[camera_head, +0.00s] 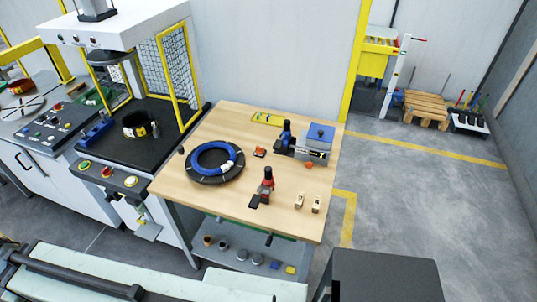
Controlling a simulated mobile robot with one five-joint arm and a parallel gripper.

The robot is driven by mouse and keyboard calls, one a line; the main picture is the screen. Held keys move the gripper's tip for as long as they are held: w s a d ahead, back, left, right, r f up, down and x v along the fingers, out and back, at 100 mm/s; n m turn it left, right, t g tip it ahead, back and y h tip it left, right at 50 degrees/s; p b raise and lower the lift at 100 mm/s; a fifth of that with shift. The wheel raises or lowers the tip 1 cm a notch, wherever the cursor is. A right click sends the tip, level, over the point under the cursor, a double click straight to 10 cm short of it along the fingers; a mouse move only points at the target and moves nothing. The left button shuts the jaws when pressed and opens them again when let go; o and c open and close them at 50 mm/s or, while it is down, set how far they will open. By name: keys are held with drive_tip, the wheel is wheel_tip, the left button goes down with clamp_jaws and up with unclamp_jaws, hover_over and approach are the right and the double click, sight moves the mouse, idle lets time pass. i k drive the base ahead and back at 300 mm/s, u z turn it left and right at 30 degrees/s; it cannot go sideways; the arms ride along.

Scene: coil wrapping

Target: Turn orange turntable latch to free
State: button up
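A black round turntable (196,175) lies on the wooden workbench at centre left, with a blue coil (212,147) on it. White wraps show at the coil's right side. A small orange-red piece (260,152) sits on the bench just right of the turntable, apart from it. A second small orange piece (309,165) lies further right, by the grey device. Which of them, if either, is the turntable latch, I cannot tell, and its setting is too small to read. My gripper is not in view.
The workbench (190,190) also holds a red-and-black tool (266,187), a blue-and-grey device (314,145), small wooden blocks (299,200) and a yellow frame (268,118). A press with a yellow guard (180,70) stands left. Open floor (420,190) lies right.

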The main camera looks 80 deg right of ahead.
sight(260, 150)
drive_tip(key=z, duration=1.8)
drive_tip(key=k, duration=1.85)
drive_tip(key=z, duration=0.4)
drive_tip(key=i, duration=1)
drive_tip(key=z, duration=0.1)
